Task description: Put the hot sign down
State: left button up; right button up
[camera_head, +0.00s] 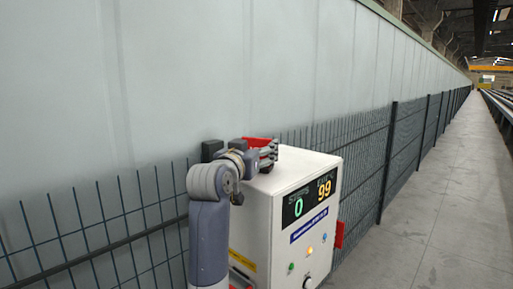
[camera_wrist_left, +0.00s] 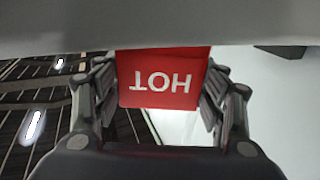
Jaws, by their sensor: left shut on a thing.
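The hot sign (camera_wrist_left: 160,92) is a red plate with white letters, which read upside down in the left wrist view. My left gripper (camera_wrist_left: 160,100) is shut on it, with one finger on each side of the plate. In the head view the gripper (camera_head: 268,154) is at the top of the white cabinet (camera_head: 262,215), and a bit of the red sign (camera_head: 258,142) shows behind the fingers. Whether the sign touches the cabinet top cannot be told. My right gripper is not in view.
The cabinet has a display (camera_head: 308,199) showing 0 and 99, with buttons and lights below. A dark wire fence (camera_head: 390,150) and a pale wall (camera_head: 250,70) run behind it. A clear concrete walkway (camera_head: 440,190) lies to the right.

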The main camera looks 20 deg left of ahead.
pick_arm(q)
jog(key=o, duration=1.1)
jog(key=shift+f, duration=0.15)
jog(key=shift+r, duration=0.2)
jog(key=shift+s, duration=0.25)
jog(key=s+b, duration=0.1)
jog(key=s, duration=0.3)
jog(key=s+b, duration=0.1)
jog(key=s, duration=0.6)
jog(key=shift+s+d+b, duration=0.3)
jog(key=shift+b, duration=0.1)
jog(key=shift+f, duration=0.1)
